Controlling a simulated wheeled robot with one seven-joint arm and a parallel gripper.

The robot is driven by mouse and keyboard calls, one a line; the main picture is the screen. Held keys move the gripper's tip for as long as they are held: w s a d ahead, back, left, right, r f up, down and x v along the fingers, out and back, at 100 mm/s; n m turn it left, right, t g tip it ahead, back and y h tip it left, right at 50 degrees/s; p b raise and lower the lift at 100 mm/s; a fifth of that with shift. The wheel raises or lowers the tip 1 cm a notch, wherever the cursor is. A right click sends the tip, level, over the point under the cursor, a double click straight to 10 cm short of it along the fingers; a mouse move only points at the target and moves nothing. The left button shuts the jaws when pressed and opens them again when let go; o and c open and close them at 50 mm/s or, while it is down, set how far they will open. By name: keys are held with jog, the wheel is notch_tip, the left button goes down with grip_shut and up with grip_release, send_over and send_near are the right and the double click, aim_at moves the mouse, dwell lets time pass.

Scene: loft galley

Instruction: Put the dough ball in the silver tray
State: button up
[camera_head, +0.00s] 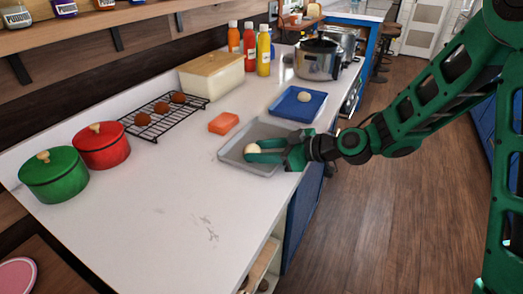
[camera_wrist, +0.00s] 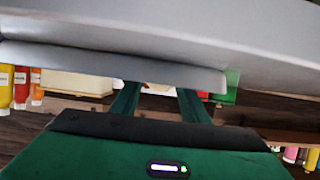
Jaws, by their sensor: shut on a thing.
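A pale dough ball (camera_head: 252,149) is between the fingertips of my green gripper (camera_head: 250,153) in the head view. My gripper is shut on it, low over the silver tray (camera_head: 234,163); I cannot tell whether the ball touches the tray floor. In the wrist view, the fingers of my gripper (camera_wrist: 157,92) reach in under the tray's grey edge (camera_wrist: 110,62), which hides the fingertips and the ball. Another pale dough ball (camera_head: 304,97) sits in the blue tray (camera_head: 282,105) behind the silver one.
An orange block (camera_head: 223,123) lies beside the silver tray. A black rack (camera_head: 139,126) with brown balls, red pot (camera_head: 101,148) and green pot (camera_head: 54,178) stand left. Bottles (camera_head: 249,45), a bread box (camera_head: 211,75) and a cooker (camera_head: 318,62) stand behind. The front counter is clear.

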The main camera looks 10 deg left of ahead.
jog(key=shift+f, duration=0.3)
jog(key=shift+s+d+f, duration=0.1)
jog(key=shift+f, duration=0.2)
jog(key=o, duration=0.8)
jog(key=shift+f, duration=0.1)
jog(key=shift+o, duration=1.3)
jog(key=shift+s+f, duration=0.1)
jog(key=shift+s, duration=0.1)
jog(key=shift+a+r, duration=0.2)
jog(key=shift+r, duration=0.35)
jog(key=v, duration=1.2)
jog(key=shift+w+r, duration=0.25)
jog(key=shift+r, duration=0.1)
